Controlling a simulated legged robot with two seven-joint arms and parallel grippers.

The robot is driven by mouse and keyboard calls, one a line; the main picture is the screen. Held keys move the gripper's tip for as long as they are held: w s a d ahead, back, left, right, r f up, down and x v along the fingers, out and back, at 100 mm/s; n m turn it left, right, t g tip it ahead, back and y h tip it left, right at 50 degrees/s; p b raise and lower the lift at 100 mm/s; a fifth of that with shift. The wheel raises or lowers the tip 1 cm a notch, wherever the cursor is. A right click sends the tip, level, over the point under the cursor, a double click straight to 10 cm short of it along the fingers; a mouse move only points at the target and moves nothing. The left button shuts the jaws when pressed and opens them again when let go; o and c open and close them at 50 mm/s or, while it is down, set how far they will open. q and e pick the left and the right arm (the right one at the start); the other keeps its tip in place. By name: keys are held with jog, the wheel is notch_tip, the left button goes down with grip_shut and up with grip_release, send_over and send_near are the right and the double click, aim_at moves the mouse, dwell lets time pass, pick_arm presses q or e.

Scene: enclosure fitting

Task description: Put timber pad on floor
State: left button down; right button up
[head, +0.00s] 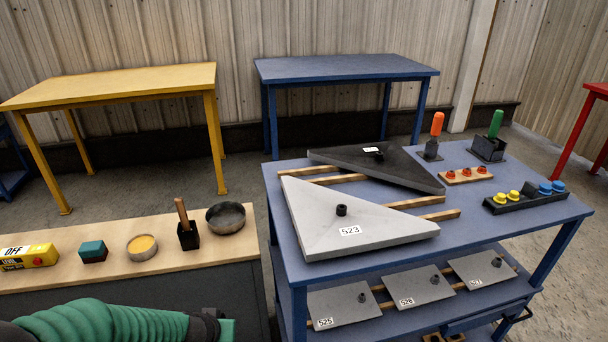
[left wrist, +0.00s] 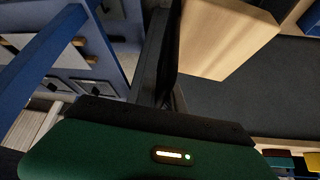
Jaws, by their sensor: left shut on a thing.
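The timber pad (left wrist: 225,38) is a pale wooden block at the top of the left wrist view. My left gripper (left wrist: 170,70) is shut on it; the dark fingers sit along its left side and partly hide it. In the head view only my green left arm shows at the bottom left edge, and the fingers and pad are out of frame. The grey concrete floor (head: 150,203) shows between the benches. I cannot tell the pad's height above the floor. My right gripper is in neither view.
A wood-topped bench (head: 115,279) holds a yellow OFF box (head: 28,257), tins and a brush. A yellow table (head: 120,82) stands behind.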

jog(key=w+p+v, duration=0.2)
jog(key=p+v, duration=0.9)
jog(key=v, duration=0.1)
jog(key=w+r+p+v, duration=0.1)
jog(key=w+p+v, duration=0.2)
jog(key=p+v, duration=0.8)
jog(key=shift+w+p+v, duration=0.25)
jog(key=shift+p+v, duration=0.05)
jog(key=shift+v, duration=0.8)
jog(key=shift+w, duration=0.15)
